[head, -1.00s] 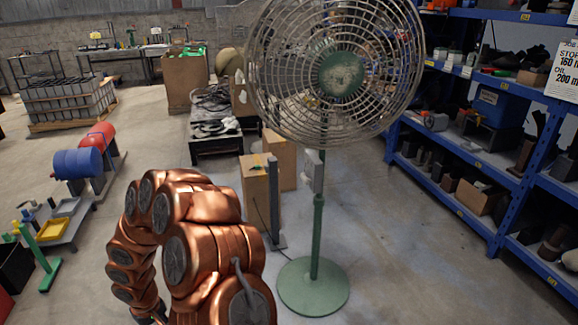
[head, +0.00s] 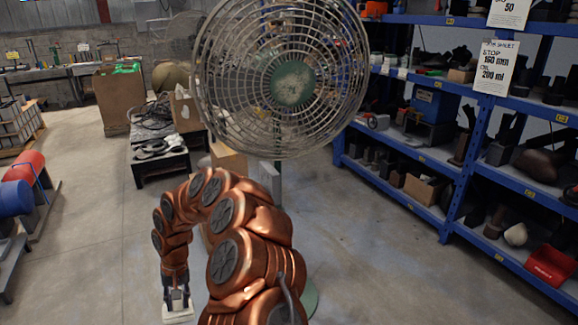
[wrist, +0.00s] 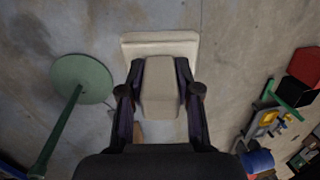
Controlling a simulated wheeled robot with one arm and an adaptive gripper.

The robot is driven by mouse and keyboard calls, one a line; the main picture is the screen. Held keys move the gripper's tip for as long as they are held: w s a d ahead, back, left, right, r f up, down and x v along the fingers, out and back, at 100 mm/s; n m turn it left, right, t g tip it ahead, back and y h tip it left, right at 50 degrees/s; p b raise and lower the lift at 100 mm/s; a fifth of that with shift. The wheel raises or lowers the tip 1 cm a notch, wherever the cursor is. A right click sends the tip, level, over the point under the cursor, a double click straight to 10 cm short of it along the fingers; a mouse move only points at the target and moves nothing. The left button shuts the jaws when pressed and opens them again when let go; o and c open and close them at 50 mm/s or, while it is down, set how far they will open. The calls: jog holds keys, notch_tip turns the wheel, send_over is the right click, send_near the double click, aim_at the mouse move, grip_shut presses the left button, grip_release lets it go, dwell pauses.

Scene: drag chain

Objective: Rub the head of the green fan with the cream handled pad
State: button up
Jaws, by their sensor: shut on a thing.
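The green fan (head: 293,83) stands upright ahead of me, its round wire cage around a worn green hub. My copper arm covers part of its pole and base in the head view. The round green base (wrist: 82,80) and pole show at the left of the wrist view. My gripper (wrist: 160,92) is shut on the cream handle of the pad (wrist: 160,42). The pad's flat cream plate lies beyond the fingertips. In the head view the pad (head: 178,314) hangs low at the bottom, well below the fan's head and apart from it.
Blue shelving (head: 440,165) with boxes and parts runs along the right. A red bin (head: 553,265) sits on its lower shelf. A dark low table (head: 160,152) and cardboard boxes stand behind, left of the fan. Blue and red drums (head: 18,196) are at the far left. Floor between fan and shelving is clear.

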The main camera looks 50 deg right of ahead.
jog(key=w+d+r+m+t+y+b, duration=0.1)
jog(key=w+d+r+m+t, duration=0.25)
jog(key=d+r+m, duration=0.35)
jog(key=w+d+r+m+t, duration=0.2)
jog(key=d+r+m+t, duration=0.25)
jog(key=r, duration=0.45)
jog(key=w+d+r+m+t+y+b, duration=0.1)
jog(key=w+d+r+m+t, duration=0.2)
jog(key=d+r, duration=0.45)
jog(key=s+d+r+m+t+h, duration=0.3)
jog(key=s+d+r+m+h, duration=0.35)
jog(key=d+r, duration=0.5)
jog(key=s+d+r+m+t+h, duration=0.2)
jog(key=s+d+r+m+h, duration=0.45)
jog(key=r, duration=0.75)
jog(key=w+d+n, duration=0.1)
jog(key=w+d, duration=0.3)
jog(key=shift+w+d+n, duration=0.3)
jog(key=shift+d+n, duration=0.05)
jog(key=shift+w+d, duration=0.35)
jog(key=shift+w, duration=0.3)
jog(key=shift+s+d+b, duration=0.55)
jog(key=shift+s+d, duration=0.1)
jog(key=shift+d, duration=0.55)
jog(key=shift+s+d+b, duration=0.55)
jog(key=shift+s+d, duration=0.15)
jog(key=shift+d, duration=0.45)
jog(key=shift+s+d+b, duration=0.55)
jog(key=shift+s+d, duration=0.1)
jog(key=shift+d, duration=0.55)
